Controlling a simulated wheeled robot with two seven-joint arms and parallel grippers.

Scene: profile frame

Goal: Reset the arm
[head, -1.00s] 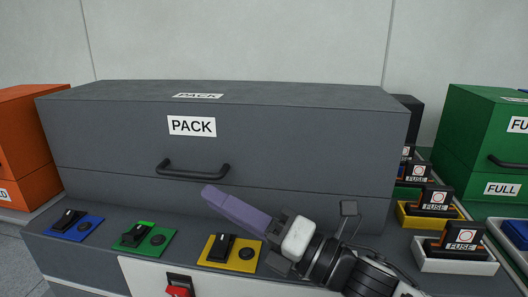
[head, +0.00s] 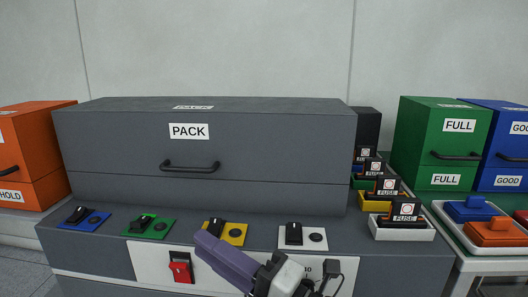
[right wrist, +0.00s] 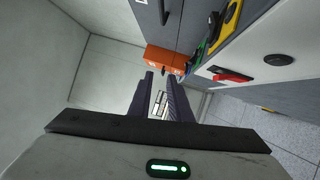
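My right gripper (head: 203,243) has purple fingers and shows at the bottom middle of the head view, in front of the console's white front panel. In the right wrist view the two fingers (right wrist: 162,92) stand apart with an empty gap between them. Nothing is held. The fingers hide part of the front panel in the head view. My left gripper is not in view.
The grey PACK box (head: 205,148) stands behind switches on blue, green, yellow (head: 235,236) and white plates. A red switch (head: 180,269) is on the front panel. Several fuses (head: 404,211) stand at right. Orange (head: 35,150), green (head: 440,145) and blue boxes flank the console.

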